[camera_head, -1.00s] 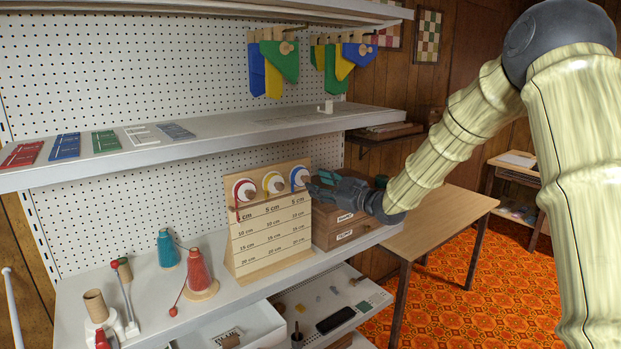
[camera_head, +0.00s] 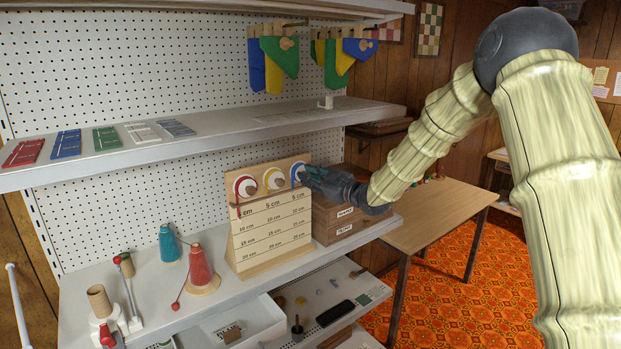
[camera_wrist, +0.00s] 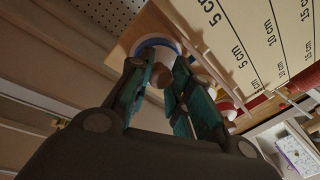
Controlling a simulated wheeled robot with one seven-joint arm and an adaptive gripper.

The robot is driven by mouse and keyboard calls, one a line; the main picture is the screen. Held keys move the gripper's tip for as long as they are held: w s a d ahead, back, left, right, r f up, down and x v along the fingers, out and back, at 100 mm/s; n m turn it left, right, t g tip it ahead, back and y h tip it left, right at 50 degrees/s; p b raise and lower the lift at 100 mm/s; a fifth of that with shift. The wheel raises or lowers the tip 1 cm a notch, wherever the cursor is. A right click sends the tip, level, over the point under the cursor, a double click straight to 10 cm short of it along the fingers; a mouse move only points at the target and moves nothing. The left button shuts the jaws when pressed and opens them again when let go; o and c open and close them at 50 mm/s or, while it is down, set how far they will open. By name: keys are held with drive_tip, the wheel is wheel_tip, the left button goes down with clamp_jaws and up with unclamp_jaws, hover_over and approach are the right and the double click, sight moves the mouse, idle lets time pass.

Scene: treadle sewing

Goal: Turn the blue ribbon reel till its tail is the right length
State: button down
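The blue ribbon reel (camera_head: 296,171) is at the right end of the row on the wooden measuring board (camera_head: 268,232). Its blue rim and pale face (camera_wrist: 152,43) show in the wrist view, with a round wooden knob (camera_wrist: 162,76) at its front. My gripper (camera_head: 309,176) is right in front of this reel. In the wrist view its two green fingers (camera_wrist: 158,68) are apart, one on each side of the knob. I cannot tell whether they touch it.
The yellow reel (camera_head: 274,179) and red reel (camera_head: 245,187) sit to the left on the same board. Labelled wooden drawers (camera_head: 345,221) stand close on the right. Red and teal thread cones (camera_head: 200,270) are at the left. A shelf (camera_head: 230,130) runs overhead.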

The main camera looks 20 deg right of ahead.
drive_tip(key=shift+m, duration=0.3)
drive_tip(key=shift+s+a+n+t+h+b, duration=0.2)
drive_tip(key=shift+n+h+b, duration=0.85)
drive_tip(key=shift+n+b, duration=3.3)
drive_tip(key=shift+w+d+n+t+h+b, duration=0.15)
drive_tip(key=shift+n+t+h+b, duration=0.55)
drive_tip(key=shift+n+b, duration=3.65)
drive_tip(key=shift+s+a+n+h+b, duration=0.15)
drive_tip(key=shift+n+h+b, duration=1.55)
drive_tip(key=shift+n, duration=4.9)
drive_tip(key=shift+w+y+b, duration=0.1)
drive_tip(key=shift+y+b, duration=0.3)
drive_tip(key=shift+y, duration=0.05)
